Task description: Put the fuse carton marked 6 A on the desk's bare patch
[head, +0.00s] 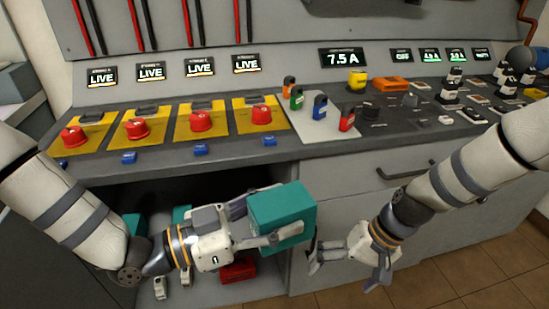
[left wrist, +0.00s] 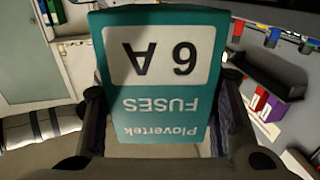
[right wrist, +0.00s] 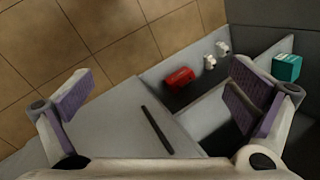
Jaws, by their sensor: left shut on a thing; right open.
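The teal fuse carton (head: 283,215) is held in my left gripper (head: 276,222), in front of the desk and below its top. In the left wrist view the carton (left wrist: 160,80) fills the middle; its white label reads 6 A, upside down, with "FUSES" below. The fingers are shut on its two sides. My right gripper (head: 343,270) is open and empty in front of the drawers; its fingers are spread in the right wrist view (right wrist: 160,100). The desk (head: 330,152) shows in the head view.
Red knobs (head: 203,120) on yellow plates, coloured padlocks (head: 320,107) and several small switches crowd the desk top. Below is an open compartment with a red box (head: 238,270) and other teal boxes (head: 131,224). A drawer handle (head: 405,172) sticks out at the right.

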